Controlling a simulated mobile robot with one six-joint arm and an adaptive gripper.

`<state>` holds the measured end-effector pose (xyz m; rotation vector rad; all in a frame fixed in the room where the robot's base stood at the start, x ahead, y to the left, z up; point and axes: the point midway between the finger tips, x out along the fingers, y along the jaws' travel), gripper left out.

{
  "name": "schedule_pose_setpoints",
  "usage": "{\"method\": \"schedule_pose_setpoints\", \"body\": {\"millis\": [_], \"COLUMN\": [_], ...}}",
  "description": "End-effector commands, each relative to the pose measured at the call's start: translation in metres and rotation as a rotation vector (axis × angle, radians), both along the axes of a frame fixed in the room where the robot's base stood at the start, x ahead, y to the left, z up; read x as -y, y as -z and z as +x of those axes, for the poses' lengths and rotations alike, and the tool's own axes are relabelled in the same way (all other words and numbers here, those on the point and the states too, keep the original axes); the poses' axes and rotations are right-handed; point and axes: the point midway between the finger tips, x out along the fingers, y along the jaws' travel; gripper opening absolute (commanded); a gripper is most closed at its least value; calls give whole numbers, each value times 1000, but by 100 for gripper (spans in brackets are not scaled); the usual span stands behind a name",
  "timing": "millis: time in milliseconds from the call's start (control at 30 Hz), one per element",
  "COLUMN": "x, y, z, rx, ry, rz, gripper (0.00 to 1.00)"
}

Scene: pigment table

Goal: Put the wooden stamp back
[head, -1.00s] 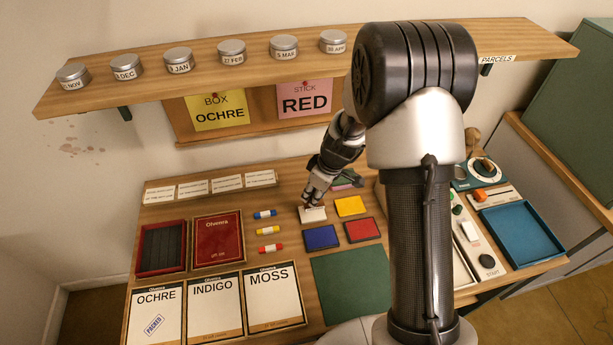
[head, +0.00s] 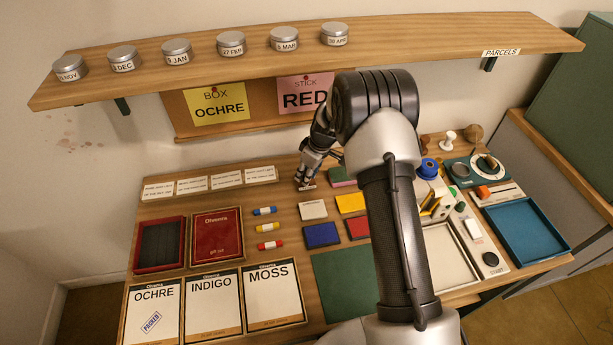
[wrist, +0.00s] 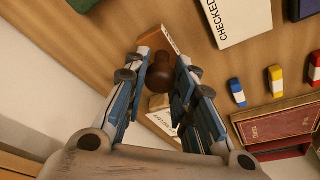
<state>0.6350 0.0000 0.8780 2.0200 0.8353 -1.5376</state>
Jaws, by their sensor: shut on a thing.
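The wooden stamp has a dark brown knob (wrist: 163,76) and an orange-brown block (wrist: 158,43) in the wrist view. My gripper (wrist: 165,70) is shut on it, one finger on each side of the knob. In the head view, my gripper (head: 305,180) is behind the white card marked CHECKED (head: 313,210), just right of the row of label cards. The stamp's reddish base (head: 308,187) shows a little under the fingers there. I cannot tell whether it touches the table. The card also shows in the wrist view (wrist: 225,15).
The label card holder (head: 210,184) stands close to my gripper's left. Yellow (head: 351,203), blue (head: 321,236) and red pads lie in front. A green-and-pink block (head: 342,176) is just right. Other knobbed items (head: 447,139) stand at the back right. The shelf (head: 230,70) hangs above.

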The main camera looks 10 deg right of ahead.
Motion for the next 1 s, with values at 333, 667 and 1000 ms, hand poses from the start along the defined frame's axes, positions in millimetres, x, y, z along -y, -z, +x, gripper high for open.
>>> {"method": "schedule_pose_setpoints", "body": {"millis": [333, 667, 1000], "x": [0, 0, 0], "y": [10, 13, 13], "z": [4, 4, 4], "rx": [1, 1, 1], "ry": [0, 0, 0], "rz": [0, 0, 0], "gripper": [9, 37, 44]}}
